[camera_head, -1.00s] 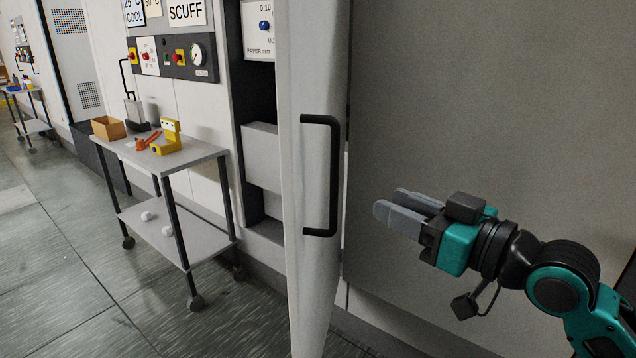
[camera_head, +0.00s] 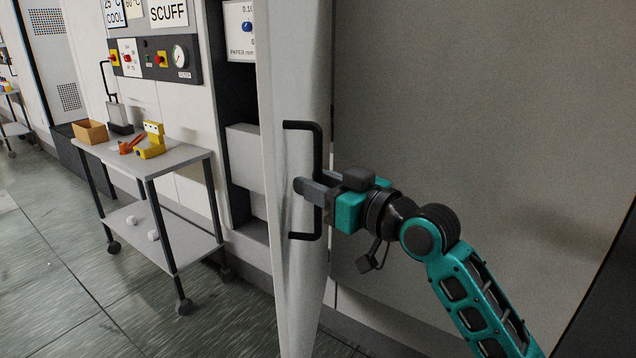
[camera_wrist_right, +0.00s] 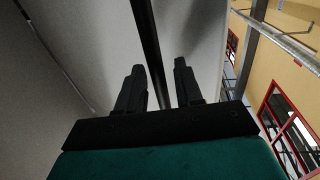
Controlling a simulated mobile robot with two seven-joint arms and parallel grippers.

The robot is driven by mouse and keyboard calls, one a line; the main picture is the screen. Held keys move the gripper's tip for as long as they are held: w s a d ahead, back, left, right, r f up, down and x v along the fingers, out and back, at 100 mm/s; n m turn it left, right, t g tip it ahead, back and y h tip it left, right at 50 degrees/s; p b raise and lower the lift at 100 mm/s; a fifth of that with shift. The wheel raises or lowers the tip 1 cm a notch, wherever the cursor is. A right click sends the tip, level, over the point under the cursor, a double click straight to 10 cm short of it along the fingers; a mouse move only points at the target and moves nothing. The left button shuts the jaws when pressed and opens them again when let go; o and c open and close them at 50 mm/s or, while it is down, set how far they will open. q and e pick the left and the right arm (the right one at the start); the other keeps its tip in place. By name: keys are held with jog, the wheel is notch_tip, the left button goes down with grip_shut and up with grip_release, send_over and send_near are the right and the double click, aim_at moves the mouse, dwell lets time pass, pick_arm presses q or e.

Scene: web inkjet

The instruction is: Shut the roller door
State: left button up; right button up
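The roller door (camera_head: 295,90) is a pale grey panel that stands open, seen nearly edge-on in the head view. A black bar handle (camera_head: 303,236) is fixed upright on it. My right gripper (camera_head: 308,188) is at the middle of the handle, its fingers pointing left toward the door. In the right wrist view the handle bar (camera_wrist_right: 149,45) runs between the two fingers of the right gripper (camera_wrist_right: 160,75), with gaps on both sides, so the gripper is open around it. My left gripper is not in view.
A grey trolley (camera_head: 185,157) on castors stands left of the door, with a cardboard box (camera_head: 90,132), a yellow tool (camera_head: 152,140) and an orange tool on top. A control panel (camera_head: 155,60) is on the machine wall. A large grey panel (camera_head: 450,100) fills the right.

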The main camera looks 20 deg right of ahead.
jog(key=shift+c, duration=0.4)
grip_shut()
